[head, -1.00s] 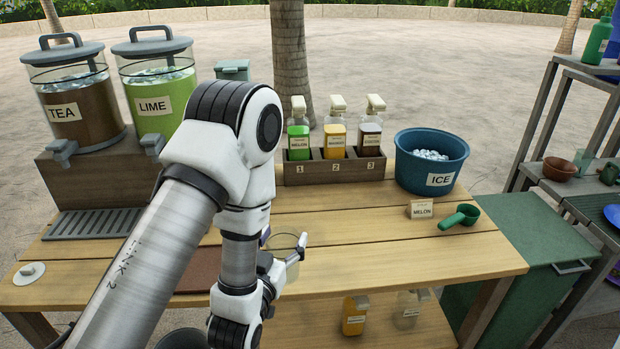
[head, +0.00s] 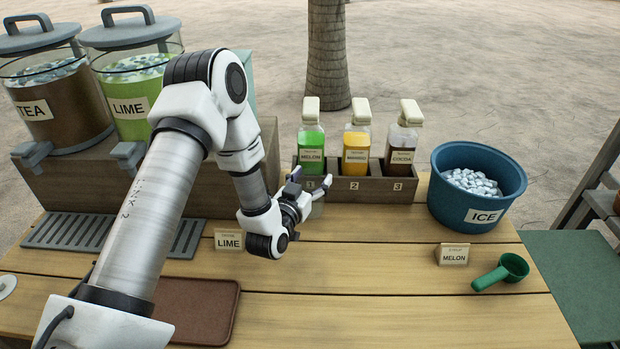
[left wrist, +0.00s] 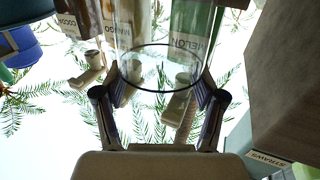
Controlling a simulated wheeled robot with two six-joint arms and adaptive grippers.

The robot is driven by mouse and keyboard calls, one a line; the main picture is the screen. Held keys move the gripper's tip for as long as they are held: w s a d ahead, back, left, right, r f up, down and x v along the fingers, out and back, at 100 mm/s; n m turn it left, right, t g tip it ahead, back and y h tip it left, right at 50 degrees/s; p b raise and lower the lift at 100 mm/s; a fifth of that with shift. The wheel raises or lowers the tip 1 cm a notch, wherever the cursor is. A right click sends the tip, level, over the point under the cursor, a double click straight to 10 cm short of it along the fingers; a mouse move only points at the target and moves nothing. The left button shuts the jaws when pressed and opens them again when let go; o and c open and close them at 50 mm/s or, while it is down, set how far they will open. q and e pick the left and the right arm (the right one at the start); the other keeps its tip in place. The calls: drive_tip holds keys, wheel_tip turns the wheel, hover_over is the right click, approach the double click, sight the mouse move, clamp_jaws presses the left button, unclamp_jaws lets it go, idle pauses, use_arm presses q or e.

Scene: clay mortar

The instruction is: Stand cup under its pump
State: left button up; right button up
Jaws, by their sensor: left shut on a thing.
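My left gripper (head: 312,192) is shut on a clear cup (left wrist: 160,91), whose round rim and see-through wall show between the two fingers in the left wrist view. In the head view the cup is hard to make out at the gripper. The gripper is just in front of the rack slot marked 1, close to the green melon pump bottle (head: 311,148). The orange mango pump bottle (head: 356,150) and brown cocoa pump bottle (head: 403,148) stand to its right in the same rack (head: 375,189). A melon card (head: 453,255) stands on the table. My right gripper is out of view.
A blue ice tub (head: 483,215) stands right of the rack, with a green scoop (head: 503,270) in front. Tea (head: 55,95) and lime (head: 135,105) dispensers stand at left. A lime card (head: 228,239) and brown tray (head: 200,308) lie nearer. The middle front table is clear.

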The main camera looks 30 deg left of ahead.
sight(309, 181)
use_arm(q)
drive_tip(key=shift+w+a+f, duration=0.1)
drive_tip(key=shift+w+a, duration=0.9)
drive_tip(key=shift+w, duration=0.2)
wheel_tip(309, 181, down, 4)
drive_tip(key=shift+w+a+r, duration=0.15)
drive_tip(key=o, duration=1.1)
drive_tip(key=shift+r, duration=0.25)
drive_tip(key=s+d, duration=0.2)
drive_tip(key=s, duration=1)
drive_tip(key=shift+f, duration=0.15)
